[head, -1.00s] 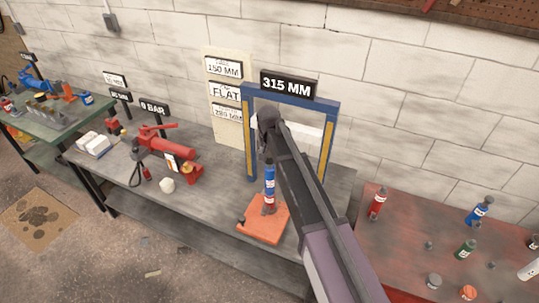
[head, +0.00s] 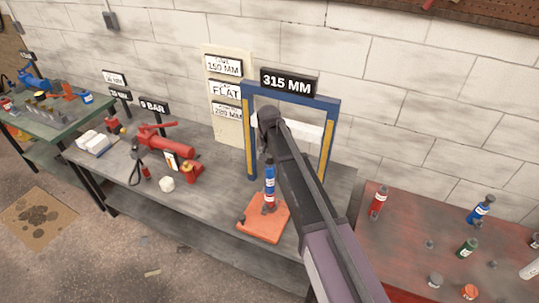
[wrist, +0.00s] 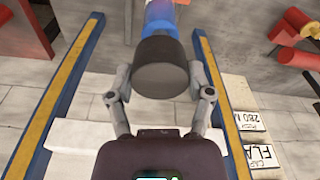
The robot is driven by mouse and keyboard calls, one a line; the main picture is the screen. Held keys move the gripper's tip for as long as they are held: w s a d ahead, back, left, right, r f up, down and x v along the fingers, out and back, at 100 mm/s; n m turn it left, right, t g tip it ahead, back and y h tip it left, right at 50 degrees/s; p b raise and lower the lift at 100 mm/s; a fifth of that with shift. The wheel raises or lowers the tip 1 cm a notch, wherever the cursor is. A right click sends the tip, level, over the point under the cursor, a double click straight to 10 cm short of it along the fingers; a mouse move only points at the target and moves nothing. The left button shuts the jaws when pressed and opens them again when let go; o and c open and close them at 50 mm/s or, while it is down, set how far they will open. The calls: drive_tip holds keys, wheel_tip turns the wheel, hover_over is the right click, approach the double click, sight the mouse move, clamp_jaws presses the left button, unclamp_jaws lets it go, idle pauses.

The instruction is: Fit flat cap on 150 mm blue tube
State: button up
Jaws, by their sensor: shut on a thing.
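The blue tube (head: 269,171) stands upright on top of a red piece (head: 268,198) over an orange base plate (head: 264,220). My gripper (head: 268,142) is directly above the blue tube in the head view, and my arm hides part of the scene behind it. In the wrist view, my gripper (wrist: 162,90) is shut on a dark grey flat cap (wrist: 162,70). The blue tube's end (wrist: 160,18) lines up behind the cap in that view. Whether the cap is fully seated on the tube cannot be told.
A blue frame (head: 249,140) with yellow strips and a 315 MM sign (head: 287,83) rises behind the tube. A white board (head: 226,130) reads 150 MM, FLAT and 280 MM. A red pump (head: 170,146) stands left; a red table (head: 400,250) with several parts stands right.

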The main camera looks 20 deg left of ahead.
sight(270, 160)
drive_tip(key=shift+f+b, duration=1.45)
drive_tip(key=shift+f, duration=0.05)
drive_tip(key=o, duration=1.3)
drive_tip(key=shift+c, duration=0.2)
drive_tip(key=shift+r, duration=0.25)
wheel_tip(270, 160, up, 9)
drive_tip(key=p, duration=0.9)
drive_tip(key=shift+r+p, duration=0.2)
drive_tip(key=shift+p, duration=0.2)
